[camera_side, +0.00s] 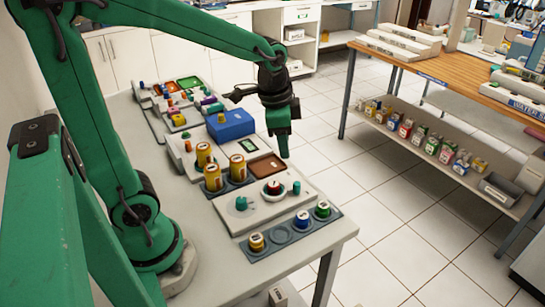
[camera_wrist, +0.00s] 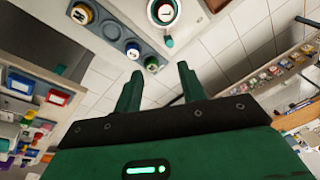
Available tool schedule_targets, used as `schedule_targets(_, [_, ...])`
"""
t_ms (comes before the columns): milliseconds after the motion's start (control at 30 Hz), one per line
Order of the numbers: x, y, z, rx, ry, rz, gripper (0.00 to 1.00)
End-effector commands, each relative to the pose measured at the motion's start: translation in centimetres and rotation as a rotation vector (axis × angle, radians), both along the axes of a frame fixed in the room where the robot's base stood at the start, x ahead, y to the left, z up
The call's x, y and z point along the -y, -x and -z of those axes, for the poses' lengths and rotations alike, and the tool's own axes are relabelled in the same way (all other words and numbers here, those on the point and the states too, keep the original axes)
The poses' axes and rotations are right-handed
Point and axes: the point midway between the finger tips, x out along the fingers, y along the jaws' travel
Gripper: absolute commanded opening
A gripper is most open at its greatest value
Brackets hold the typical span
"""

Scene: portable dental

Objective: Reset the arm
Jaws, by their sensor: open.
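My gripper (camera_side: 283,150) hangs from my green arm, fingers pointing down, near the right edge of the bench in the side view. In the wrist view my gripper (camera_wrist: 159,74) shows two green fingers spread apart with nothing between them. The side view shows it above and just behind a brown-topped tray (camera_side: 267,167); I cannot tell its exact height over the bench. It holds nothing.
The bench (camera_side: 323,232) carries a blue box (camera_side: 231,125), several yellow jars (camera_side: 237,166), a white unit (camera_side: 251,215) and a jar rack (camera_side: 280,235). A wooden-topped shelf table (camera_side: 435,68) stands to the right. Open tiled floor lies between.

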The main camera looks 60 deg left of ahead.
Motion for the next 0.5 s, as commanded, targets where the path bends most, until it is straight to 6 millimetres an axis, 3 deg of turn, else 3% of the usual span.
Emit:
schedule_targets(200, [0.3,2.9,-2.4,0.086,0.032,-0.14,0.4])
schedule_targets(500, [0.7,6.8,-4.5,0.195,0.097,-0.332,0.4])
